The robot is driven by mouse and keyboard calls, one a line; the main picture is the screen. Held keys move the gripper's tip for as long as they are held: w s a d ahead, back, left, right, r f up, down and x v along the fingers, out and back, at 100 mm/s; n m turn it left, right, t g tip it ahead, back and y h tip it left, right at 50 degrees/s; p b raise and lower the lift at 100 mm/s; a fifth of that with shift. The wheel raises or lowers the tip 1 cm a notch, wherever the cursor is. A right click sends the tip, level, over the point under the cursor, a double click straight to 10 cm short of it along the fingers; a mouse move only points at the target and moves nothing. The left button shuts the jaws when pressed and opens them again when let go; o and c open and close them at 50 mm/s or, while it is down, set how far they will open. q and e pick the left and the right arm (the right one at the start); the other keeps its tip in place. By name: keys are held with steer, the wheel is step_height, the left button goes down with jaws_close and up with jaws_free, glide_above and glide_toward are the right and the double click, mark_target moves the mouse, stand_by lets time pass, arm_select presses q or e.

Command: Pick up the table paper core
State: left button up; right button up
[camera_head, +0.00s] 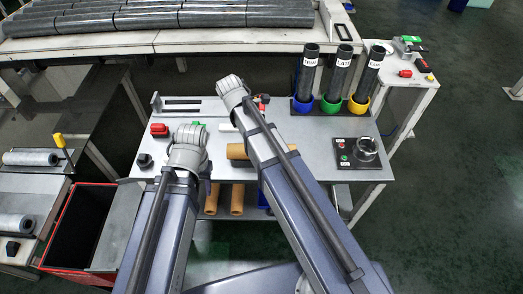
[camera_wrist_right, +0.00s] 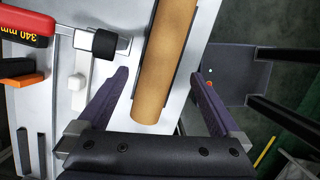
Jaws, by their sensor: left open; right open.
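The table paper core, a brown cardboard tube (camera_head: 237,151), lies on the grey work table (camera_head: 320,140), partly hidden behind my right arm. In the right wrist view the core (camera_wrist_right: 165,65) runs lengthwise between the fingers of my right gripper (camera_wrist_right: 160,73). That gripper is open, with a gap on each side of the core. In the head view its fingers are hidden behind the arm. My left gripper (camera_head: 188,148) is over the left part of the table, away from the core; it is open, but its fingers are mostly hidden.
Two more brown cores (camera_head: 237,199) are on the shelf below. Three dark tubes (camera_head: 341,75) stand in coloured holders at the back right. A black control box (camera_head: 356,153) sits at the right. A red-handled tool (camera_wrist_right: 25,22) and a white block (camera_wrist_right: 77,81) lie left of the core.

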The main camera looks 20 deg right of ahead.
steer(key=shift+b+x, duration=1.1)
steer(key=shift+x, duration=0.2)
steer(key=shift+s+f, duration=0.1)
steer(key=b+x, duration=0.5)
steer(key=shift+s+d, duration=0.1)
steer(key=shift+s, duration=0.05)
steer(key=c, duration=1.3)
